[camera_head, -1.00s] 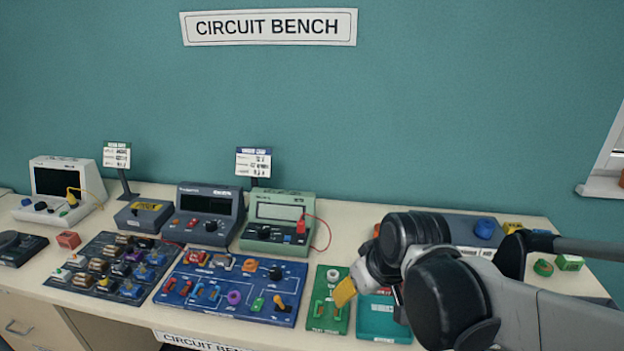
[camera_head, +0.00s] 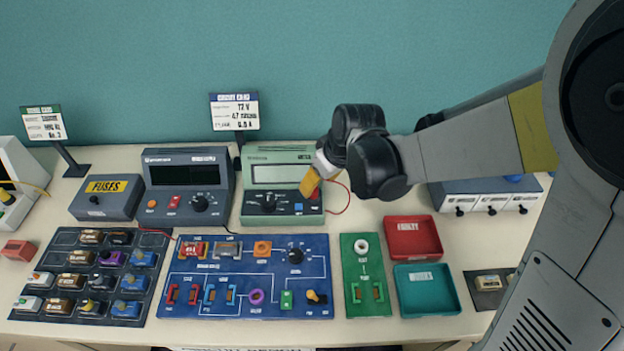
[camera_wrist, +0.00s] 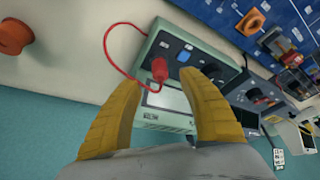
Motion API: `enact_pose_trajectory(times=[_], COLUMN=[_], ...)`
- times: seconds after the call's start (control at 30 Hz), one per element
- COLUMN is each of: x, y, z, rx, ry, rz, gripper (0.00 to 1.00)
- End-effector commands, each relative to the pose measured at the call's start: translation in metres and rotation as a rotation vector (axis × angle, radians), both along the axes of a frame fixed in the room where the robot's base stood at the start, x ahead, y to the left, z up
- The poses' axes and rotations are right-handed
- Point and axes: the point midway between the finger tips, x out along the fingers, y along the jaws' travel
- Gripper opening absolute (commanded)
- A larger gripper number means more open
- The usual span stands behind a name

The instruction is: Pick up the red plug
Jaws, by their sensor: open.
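The red plug (camera_wrist: 160,70) sits in the front panel of the green meter (camera_wrist: 172,105), with a thin red lead looping from it. In the head view the green meter (camera_head: 282,158) stands at the back of the bench, and the plug (camera_head: 315,194) shows only partly behind my gripper. My gripper (camera_head: 309,183) hangs over the right side of the meter. In the wrist view its two yellow fingers (camera_wrist: 160,80) are apart and empty, one on each side of the plug. I cannot tell whether they touch it.
A dark grey supply unit (camera_head: 187,185) stands left of the meter. In front lies a blue circuit board (camera_head: 215,270), with a green board (camera_head: 366,275) to its right. A red tray (camera_head: 412,238) and a teal tray (camera_head: 425,290) lie further right. The wall is close behind.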

Motion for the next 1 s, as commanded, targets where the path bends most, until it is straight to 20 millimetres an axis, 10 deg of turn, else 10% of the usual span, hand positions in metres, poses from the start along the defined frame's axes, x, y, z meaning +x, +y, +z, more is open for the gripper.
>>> enact_pose_trajectory(times=[0.57, 0.77, 1.0], x=[0.014, 0.014, 0.014], y=[0.011, 0.011, 0.011], z=[-0.047, -0.047, -0.047], rx=[-0.001, 0.0, 0.0], ry=[-0.001, 0.0, 0.0], rz=[0.0, 0.0, 0.0], gripper=[0.49, 0.0, 0.0])
